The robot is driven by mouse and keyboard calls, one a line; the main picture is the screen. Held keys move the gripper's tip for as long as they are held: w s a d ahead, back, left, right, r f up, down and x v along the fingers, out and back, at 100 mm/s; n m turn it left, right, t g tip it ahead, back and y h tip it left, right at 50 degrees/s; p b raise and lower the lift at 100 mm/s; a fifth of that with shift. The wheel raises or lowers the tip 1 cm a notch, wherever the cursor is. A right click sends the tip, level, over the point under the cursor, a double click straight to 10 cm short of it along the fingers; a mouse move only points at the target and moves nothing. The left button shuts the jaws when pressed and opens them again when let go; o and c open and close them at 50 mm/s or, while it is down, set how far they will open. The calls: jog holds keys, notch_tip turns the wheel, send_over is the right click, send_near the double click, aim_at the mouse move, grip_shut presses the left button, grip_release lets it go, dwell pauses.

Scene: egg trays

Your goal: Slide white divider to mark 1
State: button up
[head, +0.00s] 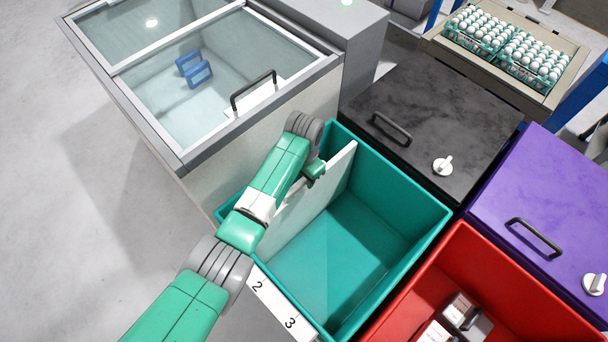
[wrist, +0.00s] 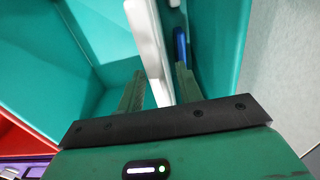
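The white divider (head: 312,195) stands upright across the teal bin (head: 403,180), toward its left side. Its near end is hidden by my arm. A white strip (head: 273,300) on the bin's near rim shows marks 2 and 3; mark 1 is not visible. My gripper (head: 316,170) is at the divider's upper edge, mostly hidden by my arm in the head view. In the wrist view, the divider (wrist: 148,40) runs between the two fingers of my gripper (wrist: 160,85). The fingers are apart, with visible gaps beside the divider.
A glass-topped chest (head: 190,80) stands left behind the bin. A black-lidded box (head: 440,110), a red bin (head: 470,250) holding small boxes, and a purple lid (head: 560,200) lie to the right. A blue object (wrist: 181,45) shows beyond the divider in the wrist view.

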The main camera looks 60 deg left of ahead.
notch_tip(320, 180, up, 8)
jog(key=p, duration=0.3)
jog(key=shift+f, duration=0.15)
jog(key=w+d+r+m+t+y, duration=0.1)
jog(key=w+d+r+t+y, duration=0.1)
jog(key=w+d+r+t, duration=0.4)
jog(key=w+d+r+m+t+y, duration=0.1)
jog(key=w+d+r, duration=0.4)
jog(key=w+r, duration=0.7)
jog(key=w+d+r+m+t, duration=0.1)
jog(key=w+d+r+t, duration=0.15)
jog(key=d+r, duration=0.5)
jog(key=w+d+r+t, duration=0.2)
jog(key=d+r+t, duration=0.3)
jog(key=r, duration=0.4)
jog(key=s+d+r+m+t+h, duration=0.15)
jog(key=s+d+r+t, duration=0.35)
jog(key=s+d+r, duration=0.65)
jog(key=s+d+r+n+t+h, duration=0.15)
jog(key=s+d+r+t, duration=0.55)
jog(key=r, duration=0.7)
notch_tip(320, 180, up, 34)
jog(key=m+g+p, duration=0.1)
jog(key=p, duration=3.2)
jog(key=shift+w+d, duration=0.2)
